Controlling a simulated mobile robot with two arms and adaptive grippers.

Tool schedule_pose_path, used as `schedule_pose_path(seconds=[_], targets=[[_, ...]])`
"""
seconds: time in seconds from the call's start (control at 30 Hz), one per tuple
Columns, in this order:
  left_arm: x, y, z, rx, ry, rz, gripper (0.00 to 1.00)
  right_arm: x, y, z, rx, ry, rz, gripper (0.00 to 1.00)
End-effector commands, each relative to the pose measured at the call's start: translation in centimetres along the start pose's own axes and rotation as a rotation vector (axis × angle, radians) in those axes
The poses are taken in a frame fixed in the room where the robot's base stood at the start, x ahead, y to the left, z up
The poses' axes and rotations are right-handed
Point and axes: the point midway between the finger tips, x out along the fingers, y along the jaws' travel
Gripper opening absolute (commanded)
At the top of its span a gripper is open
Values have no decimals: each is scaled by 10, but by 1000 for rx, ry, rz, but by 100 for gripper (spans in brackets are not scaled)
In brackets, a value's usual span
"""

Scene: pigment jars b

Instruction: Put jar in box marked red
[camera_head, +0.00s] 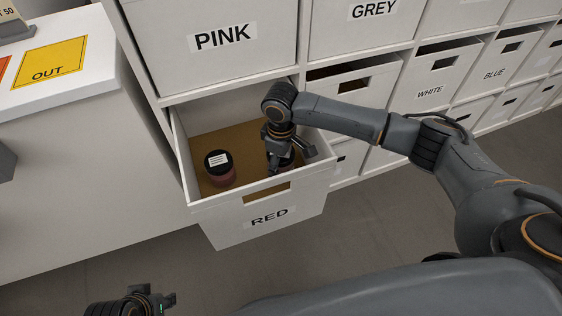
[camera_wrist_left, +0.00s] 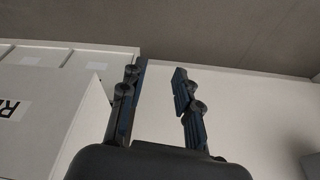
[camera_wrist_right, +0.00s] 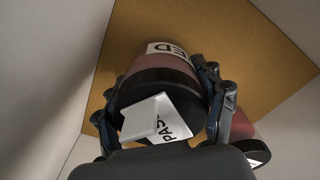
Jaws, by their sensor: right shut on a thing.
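The open drawer box marked RED (camera_head: 232,213) has white walls and a brown floor. A dark-red jar with a black lid and white label (camera_head: 221,178) stands inside on the left; part of it shows at the lower right in the right wrist view (camera_wrist_right: 243,127). My right gripper (camera_head: 284,165) reaches down into the box and is shut on another dark-red, black-lidded jar (camera_wrist_right: 148,90). Whether this jar touches the box floor I cannot tell. My left gripper (camera_wrist_left: 158,75) is open and empty, outside the box.
Closed boxes marked PINK (camera_head: 223,62), GREY (camera_head: 372,35), WHITE (camera_head: 428,72) and BLUE (camera_head: 493,66) fill the shelf around and above. A white counter (camera_head: 90,50) with a yellow OUT mat (camera_head: 50,62) stands left. The floor in front is clear.

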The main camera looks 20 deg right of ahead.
Motion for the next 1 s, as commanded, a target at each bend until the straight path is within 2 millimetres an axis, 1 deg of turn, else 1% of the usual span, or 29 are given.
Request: schedule_pose_path(seconds=[0.1,0.13,0.17,0.2,0.23,0.63,0.67,0.7,0.73,0.87,1.0], targets=[[3,0,0,0,-3,0,32,1,0,0,0,1,0,28],[4,0,1,0,-5,0,32,2,0,0,0,1,0,74],[4,0,1,0,-5,0,32,2,0,0,0,1,0,80],[4,0,1,0,-4,0,32,2,0,0,0,1,0,88],[4,0,1,0,-4,0,32,2,0,0,0,1,0,93],[5,0,1,0,-5,0,32,1,0,0,0,1,0,93],[5,0,2,0,-6,0,32,0,0,0,0,1,1,93],[0,0,0,0,-2,0,32,-4,0,0,0,1,0,93],[1,0,-2,0,3,1,32,-8,0,0,0,1,0,93],[23,2,2,2,-15,4,32,-26,0,-1,0,3,1,93],[49,3,8,4,-29,6,32,-52,0,-1,1,4,1,93]])
